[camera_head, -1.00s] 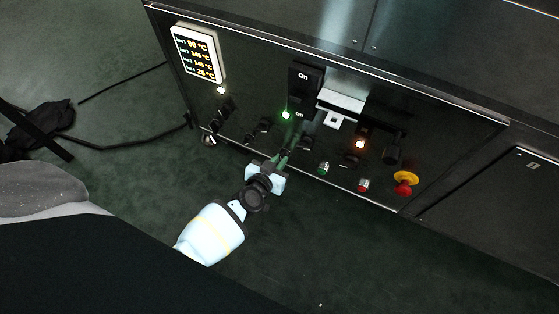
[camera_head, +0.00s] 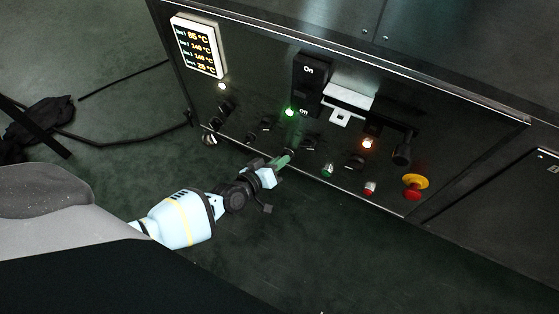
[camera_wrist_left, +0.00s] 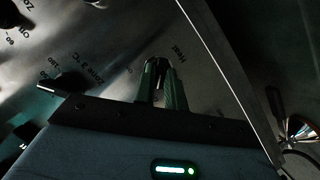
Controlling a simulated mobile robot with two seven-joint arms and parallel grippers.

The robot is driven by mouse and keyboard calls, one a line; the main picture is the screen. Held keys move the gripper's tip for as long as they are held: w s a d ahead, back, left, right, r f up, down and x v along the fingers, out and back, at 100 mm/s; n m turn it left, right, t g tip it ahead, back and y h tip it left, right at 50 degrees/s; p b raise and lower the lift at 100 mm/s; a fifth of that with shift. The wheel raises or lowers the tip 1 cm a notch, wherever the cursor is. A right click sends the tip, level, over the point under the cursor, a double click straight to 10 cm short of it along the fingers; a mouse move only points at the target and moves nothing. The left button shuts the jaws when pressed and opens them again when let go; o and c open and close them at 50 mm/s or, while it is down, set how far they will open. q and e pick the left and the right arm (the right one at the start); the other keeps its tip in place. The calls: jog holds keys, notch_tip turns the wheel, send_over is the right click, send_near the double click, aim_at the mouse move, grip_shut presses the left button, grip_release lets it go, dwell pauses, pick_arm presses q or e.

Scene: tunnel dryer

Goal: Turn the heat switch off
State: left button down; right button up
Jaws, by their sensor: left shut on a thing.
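The heat switch (camera_wrist_left: 157,66) is a small dark knob on the dryer's control panel. In the left wrist view it sits between my fingertips, beside the printed word "Heat". My left gripper (camera_head: 288,155) has green fingers, and it also shows in the left wrist view (camera_wrist_left: 159,78). It is shut on the heat switch at the panel's lower middle. In the head view the fingers largely hide the switch, and its exact setting cannot be read. My right gripper is not in view.
The control panel (camera_head: 250,90) carries a temperature display (camera_head: 199,47), a green lamp (camera_head: 290,113), an orange lamp (camera_head: 367,143), a green button (camera_head: 327,171), a red button (camera_head: 369,188) and a red-and-yellow emergency stop (camera_head: 415,186). Other dark knobs flank the gripper. The floor in front is clear.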

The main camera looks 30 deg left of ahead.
pick_arm(q)
jog(key=shift+w+r, duration=0.2)
jog(key=shift+w, duration=0.05)
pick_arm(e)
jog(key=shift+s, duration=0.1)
pick_arm(q)
jog(key=c, duration=1.5)
grip_release()
jog(key=shift+o, duration=0.2)
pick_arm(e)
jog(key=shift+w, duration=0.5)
pick_arm(q)
jog(key=shift+s+f, duration=0.1)
